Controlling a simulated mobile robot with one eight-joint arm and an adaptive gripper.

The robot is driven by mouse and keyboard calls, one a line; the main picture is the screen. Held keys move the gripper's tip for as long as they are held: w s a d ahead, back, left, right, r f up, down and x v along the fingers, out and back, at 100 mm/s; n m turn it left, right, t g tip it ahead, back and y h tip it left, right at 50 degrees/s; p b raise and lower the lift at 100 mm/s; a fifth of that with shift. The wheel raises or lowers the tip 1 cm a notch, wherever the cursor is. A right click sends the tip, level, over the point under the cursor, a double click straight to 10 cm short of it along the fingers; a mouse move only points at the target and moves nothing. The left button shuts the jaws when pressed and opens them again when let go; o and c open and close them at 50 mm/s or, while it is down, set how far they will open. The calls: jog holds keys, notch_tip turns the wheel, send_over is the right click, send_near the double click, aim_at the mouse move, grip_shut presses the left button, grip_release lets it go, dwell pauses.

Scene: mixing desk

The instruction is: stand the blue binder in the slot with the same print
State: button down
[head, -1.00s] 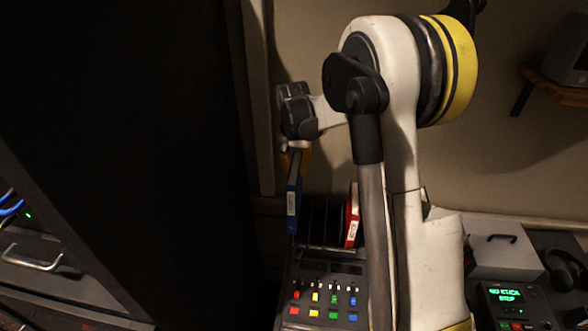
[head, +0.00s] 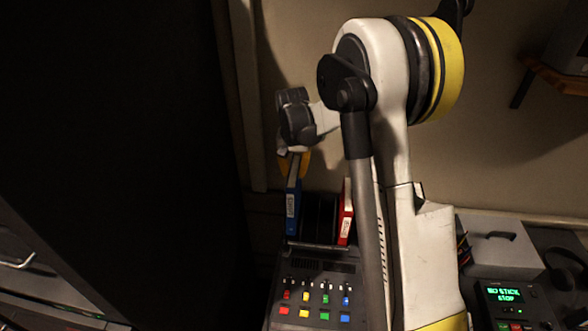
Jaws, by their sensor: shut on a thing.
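The blue binder (head: 293,208) is upright, with a white printed label on its spine, too small to read. My gripper (head: 293,165) is shut on its top edge from above. The binder is at the left end of a dark slotted rack (head: 318,222) at the back of the desk. I cannot tell whether its foot is inside a slot or in front of it. A red binder (head: 346,212) with a white label stands at the rack's right end. The prints on the slots cannot be made out.
A mixing panel (head: 318,300) with coloured buttons lies in front of the rack. A grey box (head: 500,246) and a small unit with a green display (head: 506,296) are at right. A tall dark cabinet (head: 120,150) fills the left. My arm hides the desk's middle.

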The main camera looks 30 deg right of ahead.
notch_tip(320, 180, down, 7)
jog(key=b, duration=0.3)
jog(key=shift+b, duration=0.4)
jog(key=shift+f+b, duration=0.3)
jog(key=shift+b, duration=0.2)
dwell(1.7)
jog(key=c, duration=1.2)
grip_release()
